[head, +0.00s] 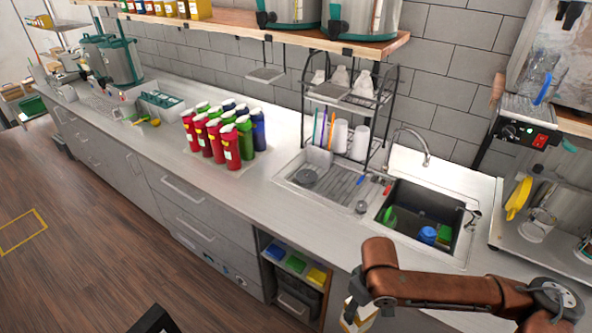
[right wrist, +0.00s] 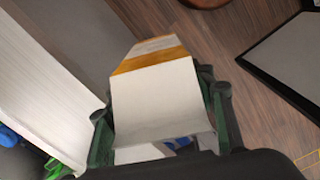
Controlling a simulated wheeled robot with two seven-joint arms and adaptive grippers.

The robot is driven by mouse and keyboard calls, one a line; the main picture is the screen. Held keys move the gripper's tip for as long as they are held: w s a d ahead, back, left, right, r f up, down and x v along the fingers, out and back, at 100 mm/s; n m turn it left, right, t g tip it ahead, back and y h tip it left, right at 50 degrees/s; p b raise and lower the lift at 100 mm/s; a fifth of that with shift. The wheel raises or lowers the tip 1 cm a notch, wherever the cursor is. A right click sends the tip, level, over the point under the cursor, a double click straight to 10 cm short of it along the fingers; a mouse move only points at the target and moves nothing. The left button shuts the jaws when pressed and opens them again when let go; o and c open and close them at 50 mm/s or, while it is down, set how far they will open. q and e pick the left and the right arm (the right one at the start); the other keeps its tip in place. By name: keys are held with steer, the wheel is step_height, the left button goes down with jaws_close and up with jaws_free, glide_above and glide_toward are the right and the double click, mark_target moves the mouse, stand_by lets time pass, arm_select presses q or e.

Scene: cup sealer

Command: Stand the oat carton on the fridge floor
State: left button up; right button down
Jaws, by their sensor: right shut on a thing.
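The oat carton, white with an orange-yellow band, fills the middle of the right wrist view (right wrist: 160,98). My right gripper (right wrist: 158,88) is shut on it, with a finger against each side. In the head view, part of the carton (head: 350,318) shows at the bottom edge, below my brown right arm, in front of the counter. Its lower part is cut off there. The wrist view shows wooden floor beyond the carton. I cannot make out a fridge or its floor in either view. My left gripper is not in view.
The counter (head: 262,190) runs along the wall, with red, green and blue bottles (head: 228,135), a sink (head: 425,215) and a wire rack (head: 350,95). An open compartment (head: 292,270) below holds coloured boxes. The wooden floor (head: 90,235) at left is clear.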

steer(key=f+m+b, duration=0.1)
steer(key=d+f+m+b, duration=0.1)
steer(key=m, duration=0.1)
steer(key=d+f+m+b, duration=0.1)
steer(key=shift+w+d+m, duration=0.1)
steer(key=shift+w+m, duration=0.25)
steer(key=shift+m, duration=0.05)
steer(key=shift+d+f+m+b, duration=0.3)
steer(key=shift+m+b, duration=0.25)
steer(key=shift+m, duration=0.15)
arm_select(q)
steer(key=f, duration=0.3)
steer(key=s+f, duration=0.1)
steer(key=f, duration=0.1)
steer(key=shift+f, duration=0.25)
arm_select(e)
steer(key=shift+d, duration=0.1)
